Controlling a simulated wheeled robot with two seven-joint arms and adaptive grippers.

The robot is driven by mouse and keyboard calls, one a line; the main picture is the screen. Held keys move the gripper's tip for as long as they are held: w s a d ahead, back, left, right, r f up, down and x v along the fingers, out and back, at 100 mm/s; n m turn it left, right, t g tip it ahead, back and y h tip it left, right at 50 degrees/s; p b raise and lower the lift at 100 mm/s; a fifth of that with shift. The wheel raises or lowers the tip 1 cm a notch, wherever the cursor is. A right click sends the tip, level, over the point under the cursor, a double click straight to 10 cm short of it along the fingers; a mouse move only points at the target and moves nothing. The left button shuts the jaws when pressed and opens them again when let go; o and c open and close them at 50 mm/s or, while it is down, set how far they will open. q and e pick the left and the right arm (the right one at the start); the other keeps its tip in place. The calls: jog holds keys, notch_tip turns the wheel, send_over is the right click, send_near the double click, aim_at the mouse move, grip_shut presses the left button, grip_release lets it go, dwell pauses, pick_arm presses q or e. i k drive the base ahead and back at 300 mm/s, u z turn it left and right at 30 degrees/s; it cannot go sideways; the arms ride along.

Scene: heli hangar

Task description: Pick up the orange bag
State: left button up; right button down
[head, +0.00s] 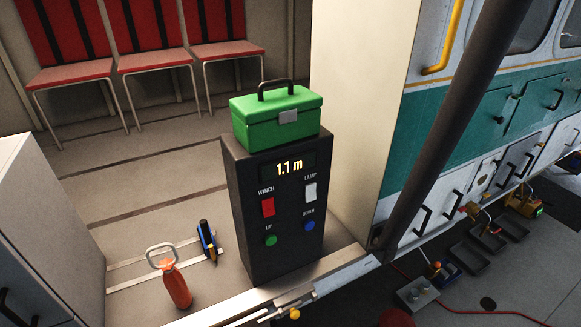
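A small orange-red object (177,289) with a pale loop handle (160,255) on top stands upright on the floor at the lower left. It is the only thing on that floor that fits the orange bag, though its shape is narrow and bottle-like. It stands left of a dark control box, near the floor's front edge. Nothing is seen touching it. Neither of my grippers shows in the head view.
The control box (255,230) bears a green case (277,115). A blue and black tool (207,240) lies close behind the orange object. A grey cabinet (40,220) stands at left, red seats (150,62) behind. A dark diagonal pole (450,125) crosses the right.

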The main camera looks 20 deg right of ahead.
aim_at(173, 281)
jog(key=u, duration=2.4)
jog(key=k, duration=1.6)
jog(key=z, duration=2.1)
jog(key=i, duration=0.5)
